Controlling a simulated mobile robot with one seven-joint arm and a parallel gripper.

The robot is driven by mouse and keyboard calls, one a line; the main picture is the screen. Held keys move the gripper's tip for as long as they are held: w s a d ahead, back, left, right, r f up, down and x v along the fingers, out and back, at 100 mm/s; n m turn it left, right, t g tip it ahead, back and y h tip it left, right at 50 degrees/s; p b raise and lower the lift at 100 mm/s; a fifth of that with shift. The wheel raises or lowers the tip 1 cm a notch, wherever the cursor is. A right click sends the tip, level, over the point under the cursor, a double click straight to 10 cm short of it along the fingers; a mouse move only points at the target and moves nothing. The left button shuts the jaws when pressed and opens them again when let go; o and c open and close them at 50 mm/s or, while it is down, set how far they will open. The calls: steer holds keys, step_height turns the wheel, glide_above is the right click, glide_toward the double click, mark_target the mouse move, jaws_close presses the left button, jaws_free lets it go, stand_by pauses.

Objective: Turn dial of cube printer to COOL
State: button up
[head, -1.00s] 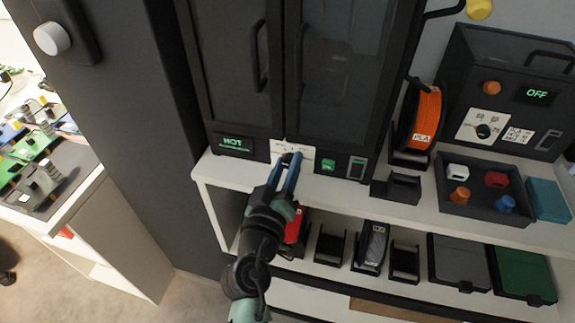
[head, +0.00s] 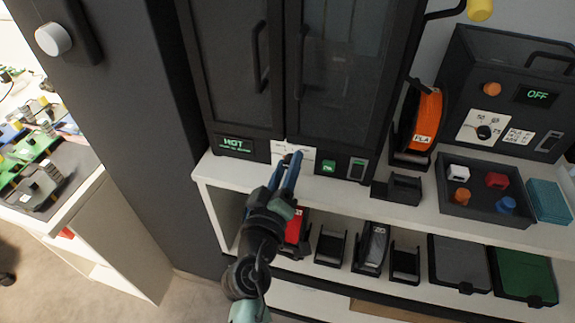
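The cube printer (head: 345,65) is the tall dark cabinet with two glazed doors in the upper middle. Its small display (head: 234,145) reads HOT in green, with a smaller line under it that I cannot read. Right of the display is a white dial panel (head: 308,152). My gripper (head: 291,158) reaches up to this panel, its two blue fingers a narrow gap apart. A small dark part, likely the dial, shows between the fingertips. The fingers hide most of the dial, its pointer and some markings. I cannot tell whether they grip it.
A green button (head: 328,166) is close right of the panel. An orange PLA spool (head: 426,118), a second machine reading OFF (head: 537,95) and a tray of coloured knobs (head: 485,213) stand right on the white shelf (head: 340,190). Red and dark items fill the lower shelf.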

steer(key=shift+o, duration=1.4)
steer(key=b+v, duration=0.2)
steer(key=v, duration=1.1)
